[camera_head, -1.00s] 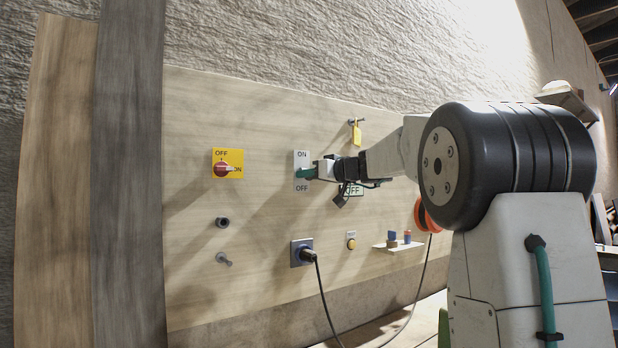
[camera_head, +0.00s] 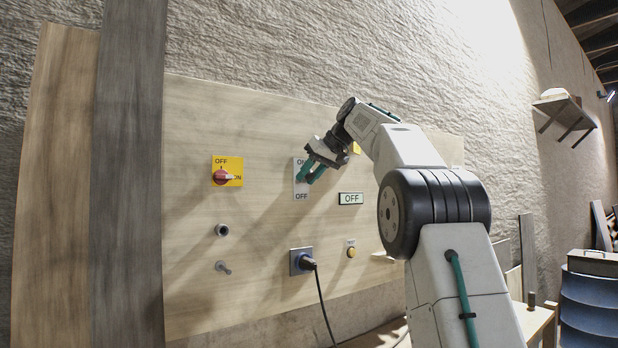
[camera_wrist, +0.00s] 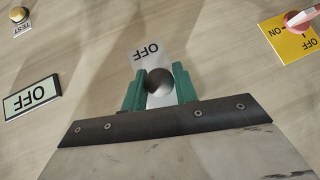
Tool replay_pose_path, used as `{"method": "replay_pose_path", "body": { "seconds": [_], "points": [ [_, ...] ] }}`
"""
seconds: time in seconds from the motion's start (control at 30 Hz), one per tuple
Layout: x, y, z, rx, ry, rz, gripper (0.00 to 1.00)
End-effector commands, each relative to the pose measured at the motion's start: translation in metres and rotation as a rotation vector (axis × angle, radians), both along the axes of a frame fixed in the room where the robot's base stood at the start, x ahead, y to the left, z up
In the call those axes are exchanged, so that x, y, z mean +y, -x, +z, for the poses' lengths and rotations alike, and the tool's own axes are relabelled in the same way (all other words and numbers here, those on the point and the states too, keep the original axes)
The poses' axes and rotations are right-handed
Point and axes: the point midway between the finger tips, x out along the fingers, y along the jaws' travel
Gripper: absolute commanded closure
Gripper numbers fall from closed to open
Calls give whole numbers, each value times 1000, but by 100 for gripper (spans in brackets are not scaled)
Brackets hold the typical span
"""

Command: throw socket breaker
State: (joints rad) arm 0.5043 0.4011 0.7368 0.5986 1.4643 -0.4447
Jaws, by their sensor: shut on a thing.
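The socket breaker is a pale plate (camera_head: 300,191) marked ON at the top and OFF at the bottom, in the middle of the wooden panel. Its lever ends in a round dark knob (camera_wrist: 159,82), seen in the wrist view between the green fingers. My gripper (camera_head: 308,173) is at the plate, coming in from the upper right, and is shut on the knob. In the wrist view my gripper (camera_wrist: 159,90) shows a finger on each side of the knob. The fingers hide much of the lever in the head view, so its exact position is hard to tell.
A yellow rotary switch (camera_head: 227,172) is to the left. An OFF sign (camera_head: 351,198) is to the right. Below are a socket with a plugged black cable (camera_head: 302,261) and a yellow test button (camera_head: 351,252).

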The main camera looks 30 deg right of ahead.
Motion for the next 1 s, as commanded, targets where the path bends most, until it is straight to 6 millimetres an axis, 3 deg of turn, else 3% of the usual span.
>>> {"method": "replay_pose_path", "body": {
  "seconds": [0.8,0.83,0.87,0.9,1.0],
  "points": [
    [0,-2,3,74,3,0,94],
    [0,-2,3,74,3,0,66],
    [1,-2,3,74,3,0,57],
    [1,-2,3,74,3,1,51],
    [1,-1,3,74,3,1,51]
  ]
}}
